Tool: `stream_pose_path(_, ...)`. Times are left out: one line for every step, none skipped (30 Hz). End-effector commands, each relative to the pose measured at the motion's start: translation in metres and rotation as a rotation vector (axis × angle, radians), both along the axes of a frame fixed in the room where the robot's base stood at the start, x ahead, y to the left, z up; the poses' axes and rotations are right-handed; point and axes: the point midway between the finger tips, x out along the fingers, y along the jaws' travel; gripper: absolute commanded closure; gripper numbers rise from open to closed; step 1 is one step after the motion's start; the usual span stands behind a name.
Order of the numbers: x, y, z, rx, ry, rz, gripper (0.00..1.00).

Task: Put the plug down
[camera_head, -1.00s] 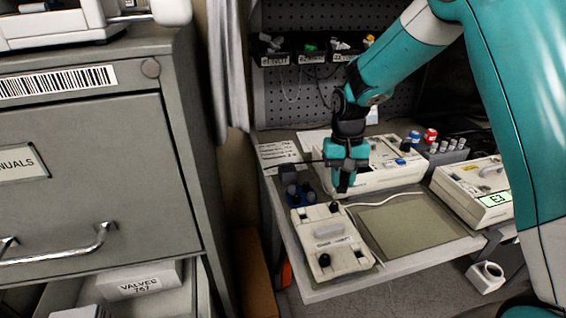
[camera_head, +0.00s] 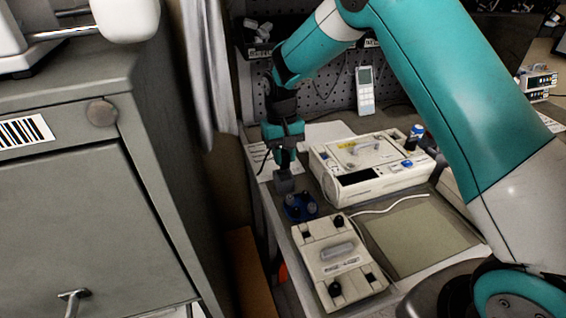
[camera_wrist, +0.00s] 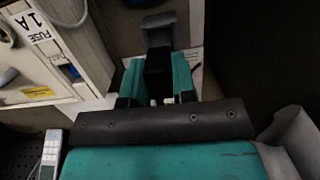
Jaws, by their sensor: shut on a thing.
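My gripper (camera_head: 285,158) is shut on the dark plug at the back left of the bench, by the cabinet side. The plug (camera_wrist: 158,72) shows as a black shape between the two teal fingers in the wrist view; in the head view the fingers mostly hide it. A dark grey block (camera_head: 284,183) is directly under the fingertips, and it also shows just past them in the wrist view (camera_wrist: 157,30). I cannot tell whether the plug rests in the block or only touches it.
A blue dish (camera_head: 300,207) with dark pieces lies just in front of the block. A small beige pump (camera_head: 325,245) and a larger pump (camera_head: 388,182) stand to the right. The olive mat (camera_head: 425,235) is bare. A grey cabinet (camera_head: 60,210) stands close on the left.

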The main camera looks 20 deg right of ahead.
Motion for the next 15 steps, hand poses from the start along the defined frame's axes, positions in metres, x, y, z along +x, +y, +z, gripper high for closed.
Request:
stream_pose_path(0.000,0.000,-0.004,0.000,0.002,0.000,1.00)
stream_pose_path(-0.001,0.000,-0.008,-0.001,0.003,0.000,1.00)
stream_pose_path(-0.001,0.000,-0.014,-0.001,0.004,0.000,1.00)
stream_pose_path(-0.001,0.000,-0.018,-0.001,0.003,0.001,1.00)
stream_pose_path(-0.001,0.000,-0.023,-0.001,0.004,0.001,1.00)
stream_pose_path(-0.001,0.001,-0.028,-0.001,0.003,0.002,1.00)
stream_pose_path(0.000,0.001,-0.031,-0.001,0.002,0.002,1.00)
stream_pose_path(-0.001,0.001,-0.034,-0.001,0.001,0.002,1.00)
stream_pose_path(0.000,0.001,-0.035,0.000,0.000,0.002,1.00)
stream_pose_path(0.000,0.001,-0.035,0.000,0.000,0.002,1.00)
stream_pose_path(0.000,0.001,-0.035,0.000,-0.001,0.002,1.00)
stream_pose_path(0.000,0.001,-0.035,0.000,-0.001,0.002,1.00)
stream_pose_path(0.000,0.001,-0.035,0.000,-0.001,0.002,1.00)
stream_pose_path(0.000,0.001,-0.035,0.000,0.000,0.002,1.00)
stream_pose_path(0.000,0.001,-0.035,0.000,0.000,0.002,1.00)
